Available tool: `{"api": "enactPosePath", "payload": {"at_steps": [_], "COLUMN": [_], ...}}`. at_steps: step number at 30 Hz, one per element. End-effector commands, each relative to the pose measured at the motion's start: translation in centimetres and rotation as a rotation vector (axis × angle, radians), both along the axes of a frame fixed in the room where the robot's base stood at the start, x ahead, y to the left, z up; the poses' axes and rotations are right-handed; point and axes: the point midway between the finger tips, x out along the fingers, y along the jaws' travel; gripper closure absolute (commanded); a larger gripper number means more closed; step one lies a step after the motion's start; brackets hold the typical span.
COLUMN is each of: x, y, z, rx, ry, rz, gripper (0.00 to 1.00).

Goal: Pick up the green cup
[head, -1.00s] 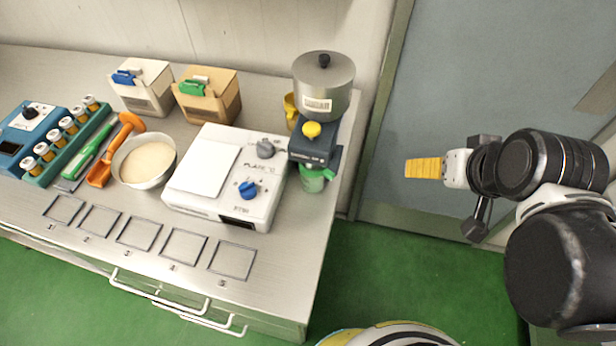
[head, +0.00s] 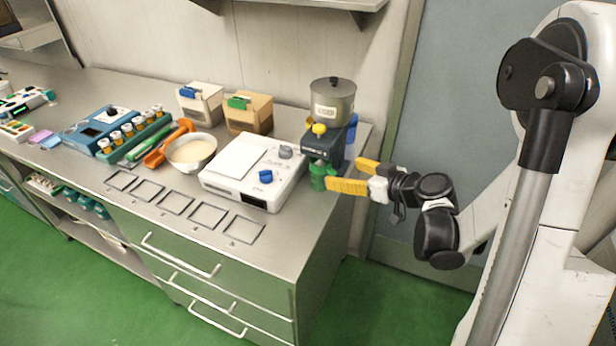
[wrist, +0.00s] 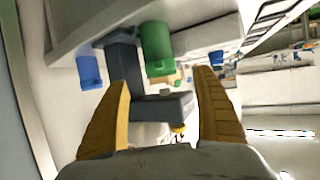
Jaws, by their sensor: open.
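The green cup (head: 319,176) stands under the spout of the grinder-like machine (head: 327,130) at the right end of the counter. My gripper (head: 345,178) has yellow fingers and is at the counter's right edge, just right of the cup. In the wrist view the green cup (wrist: 156,48) appears beyond the fingertips, between their lines and a little left of centre. My gripper (wrist: 163,78) is open there, with nothing between its fingers. The machine's dark body (wrist: 125,70) shows beside the cup.
A white hot plate (head: 252,172) stands left of the green cup. A bowl (head: 192,151) and two boxes stand farther left. Square outlines mark the clear front counter.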

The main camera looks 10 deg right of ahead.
Motion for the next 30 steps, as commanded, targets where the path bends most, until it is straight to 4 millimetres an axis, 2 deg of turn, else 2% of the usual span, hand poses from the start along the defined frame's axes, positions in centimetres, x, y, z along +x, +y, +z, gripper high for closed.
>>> {"api": "enactPosePath", "payload": {"at_steps": [6,14,21,29,30], "x": [2.9,4.4,7.4,7.8,7.8], "y": [1.7,2.6,4.2,4.5,4.4], "z": [-1.6,-2.3,-3.8,-3.8,-3.8], "rx": [-0.001,0.0,0.0,0.0,0.0], "ry": [0.002,0.002,0.002,0.002,0.002], "rz": [0.003,0.003,0.003,0.001,0.001], "gripper": [0.22,0.22,0.22,0.22,0.33]}}
